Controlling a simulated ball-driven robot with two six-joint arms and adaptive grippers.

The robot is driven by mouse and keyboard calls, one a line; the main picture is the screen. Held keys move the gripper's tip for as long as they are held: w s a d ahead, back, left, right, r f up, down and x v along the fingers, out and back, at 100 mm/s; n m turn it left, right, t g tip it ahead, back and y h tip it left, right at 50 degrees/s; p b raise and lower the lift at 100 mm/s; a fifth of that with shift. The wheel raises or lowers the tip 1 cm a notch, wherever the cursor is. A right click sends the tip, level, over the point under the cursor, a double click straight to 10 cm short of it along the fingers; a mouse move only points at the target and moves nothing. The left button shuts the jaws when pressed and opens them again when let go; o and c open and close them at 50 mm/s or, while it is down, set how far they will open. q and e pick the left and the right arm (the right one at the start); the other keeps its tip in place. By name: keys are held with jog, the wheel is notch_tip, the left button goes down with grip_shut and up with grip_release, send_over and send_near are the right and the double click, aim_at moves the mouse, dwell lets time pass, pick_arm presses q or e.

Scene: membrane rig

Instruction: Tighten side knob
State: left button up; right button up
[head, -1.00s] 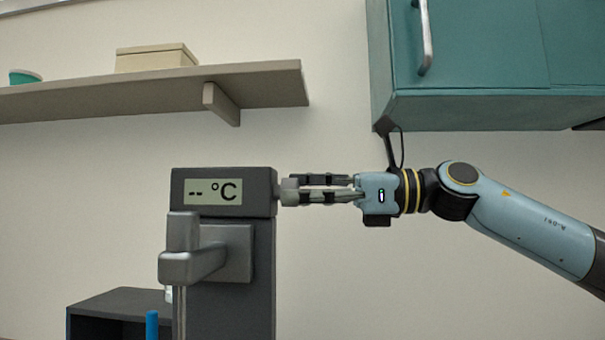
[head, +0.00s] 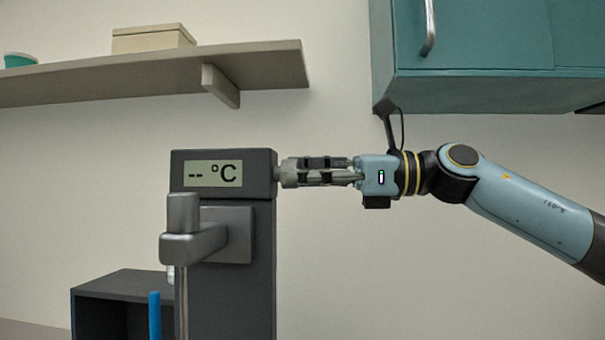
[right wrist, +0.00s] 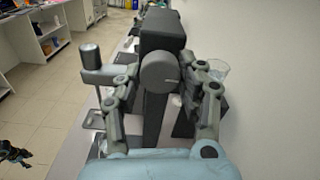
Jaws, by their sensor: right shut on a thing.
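The side knob (head: 286,173) is a grey round knob on the right side of the dark rig head (head: 260,163). The rig head carries a "-- °C" display (head: 211,173). My right gripper (head: 293,172) reaches in from the right and is shut on the knob. In the right wrist view the knob's round face (right wrist: 160,72) sits between the two fingers of my right gripper (right wrist: 155,68). The fingers partly cover the knob in the head view. My left gripper is not seen in the head view.
A grey clamp bracket (head: 195,243) with a vertical rod stands at the front of the column. A dark open box (head: 120,283) and a blue rod (head: 154,315) are lower left. A shelf (head: 150,75) and a teal cabinet (head: 470,95) hang above. Wall space under the arm is clear.

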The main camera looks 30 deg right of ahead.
jog(key=shift+r, duration=0.1)
jog(key=shift+m+p, duration=7)
jog(key=shift+m, duration=1.9)
jog(key=o, duration=1.2)
jog(key=shift+s+d, duration=0.1)
jog(key=shift+d, duration=0.05)
